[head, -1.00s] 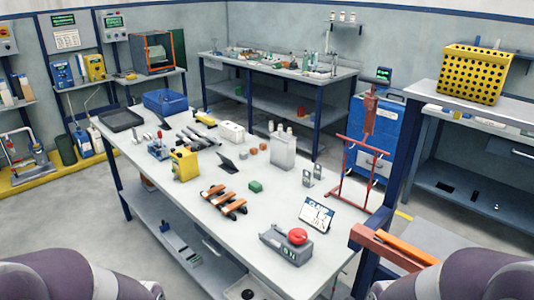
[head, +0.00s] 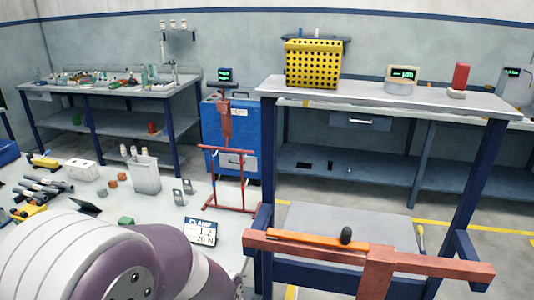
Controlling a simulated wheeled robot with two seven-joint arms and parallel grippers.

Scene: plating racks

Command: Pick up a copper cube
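Two small copper-brown cubes sit close together on the white-topped table at the left of the head view. The nearer copper cube (head: 112,183) is slightly left of the farther copper cube (head: 122,176). They stand between a white block (head: 81,169) and a pale grey container (head: 146,176) holding white-capped bottles. A green block (head: 125,221) lies nearer me, partly hidden by my arm. A large purple and white link of my arm fills the lower left. Neither of my grippers shows.
A red metal rack (head: 232,180) and a clamp sign card (head: 201,232) stand on the table's right part. A red post-and-beam frame (head: 375,255) with an orange bar (head: 305,239) is in the right foreground. A yellow perforated box (head: 313,64) sits on a shelf bench behind.

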